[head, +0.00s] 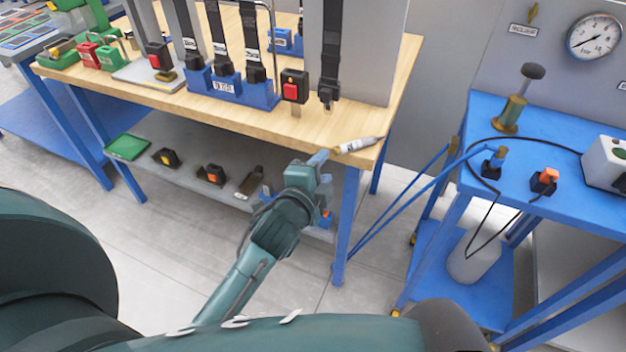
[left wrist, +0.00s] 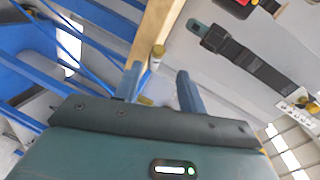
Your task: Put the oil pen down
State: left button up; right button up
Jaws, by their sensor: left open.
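The oil pen (head: 357,145), a pale tube with a printed label and a brownish end, lies on the wooden bench top (head: 330,128) near its front right corner. My left gripper (head: 322,162) is just in front of the bench edge, beside the pen's brownish left end. In the left wrist view its two blue fingers (left wrist: 160,88) are apart. A brownish-tipped pale piece, apparently the pen (left wrist: 156,55), shows close to the left finger; whether they touch is unclear. My right gripper is not in view.
A blue rack (head: 232,92) with hanging black belts and a red-button buckle (head: 294,86) stand behind on the bench. A grey lower shelf (head: 190,172) holds several small parts. A blue cart (head: 545,215) with a gauge (head: 594,36) stands right, across a gap.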

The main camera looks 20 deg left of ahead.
pick_arm(q)
jog(key=s+d+f+n+g+h, duration=0.1)
jog(key=s+f+n+g, duration=0.1)
jog(key=s+f+n, duration=0.4)
jog(key=s+d+f+n+g+h, duration=0.2)
jog(key=s+f+n, duration=0.4)
jog(key=s, duration=0.6)
jog(key=shift+s+f, duration=0.4)
